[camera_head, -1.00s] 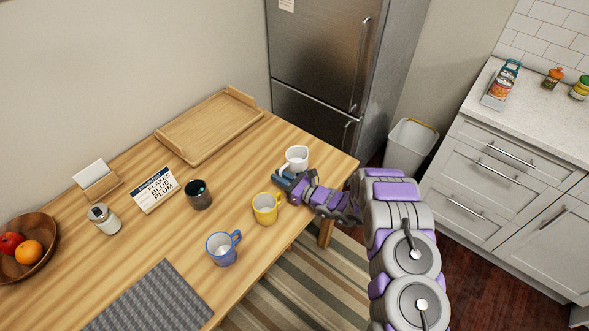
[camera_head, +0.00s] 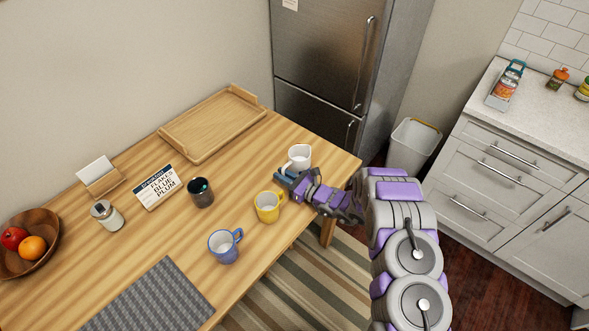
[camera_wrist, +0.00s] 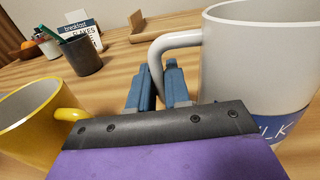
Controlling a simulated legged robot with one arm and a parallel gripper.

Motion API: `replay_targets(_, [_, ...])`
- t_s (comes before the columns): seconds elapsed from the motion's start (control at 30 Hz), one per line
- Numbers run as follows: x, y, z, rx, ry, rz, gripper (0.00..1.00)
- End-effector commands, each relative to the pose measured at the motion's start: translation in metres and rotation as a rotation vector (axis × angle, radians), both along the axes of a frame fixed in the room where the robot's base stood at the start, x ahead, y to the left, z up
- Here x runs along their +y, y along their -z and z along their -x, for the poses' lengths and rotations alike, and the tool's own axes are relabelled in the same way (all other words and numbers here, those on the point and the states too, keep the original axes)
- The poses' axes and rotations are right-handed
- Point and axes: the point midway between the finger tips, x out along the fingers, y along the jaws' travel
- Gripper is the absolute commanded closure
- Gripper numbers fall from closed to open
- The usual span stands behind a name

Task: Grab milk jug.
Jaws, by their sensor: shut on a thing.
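The milk jug (camera_head: 299,155) is white and stands upright near the table's far right corner. In the wrist view the milk jug (camera_wrist: 255,65) is large at the right, with a blue band whose white lettering is partly cut off. Its handle reaches left, down between my fingers. My gripper (camera_head: 283,176) is at the near left side of the jug in the head view. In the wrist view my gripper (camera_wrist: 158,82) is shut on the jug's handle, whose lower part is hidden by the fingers.
A yellow mug (camera_head: 267,207) stands close to my gripper, and a blue mug (camera_head: 224,245) farther left. A dark cup (camera_head: 200,192), a small sign (camera_head: 157,187) and a wooden tray (camera_head: 212,123) are also on the table. The table's right edge is near the jug.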

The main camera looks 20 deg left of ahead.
Motion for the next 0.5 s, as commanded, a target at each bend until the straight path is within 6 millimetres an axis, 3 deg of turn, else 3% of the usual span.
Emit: replay_targets(0.5, [0.001, -0.015, 0.000, -0.002, 0.000, -0.001, 1.00])
